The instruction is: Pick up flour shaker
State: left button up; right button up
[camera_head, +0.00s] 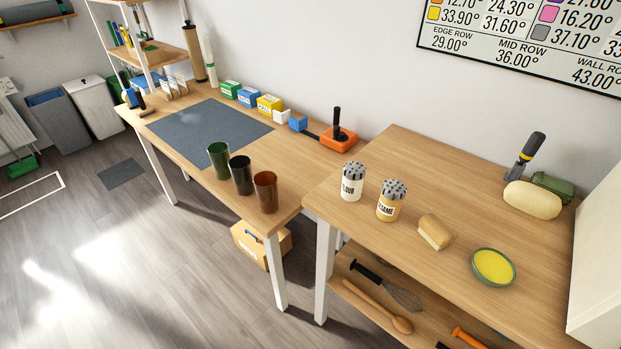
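The flour shaker (351,186) is a white cylinder with a dark, knobbed grey top and the label "FLOUR". It stands upright near the left edge of the right-hand wooden table (440,158). A sesame shaker (391,205), cream-yellow with a similar top, stands just to its right, close beside it. Neither of my grippers shows in the head view, and nothing is touching the flour shaker.
Bread (435,232) and a yellow-filled bowl (493,267) lie right of the shakers. A dough-like loaf (532,199) and a dark-handled scraper (527,158) are at the back. Three cups (241,175) stand on the lower left table (185,150).

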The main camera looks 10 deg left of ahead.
aim_at(354, 172)
jog(key=i+j+z, duration=0.2)
jog(key=i+j, duration=0.15)
jog(key=j, duration=0.25)
jog(key=i+j+z, duration=0.1)
jog(key=j, duration=0.2)
jog(key=i+j+z, duration=0.1)
jog(key=j, duration=0.25)
jog(key=i, duration=0.1)
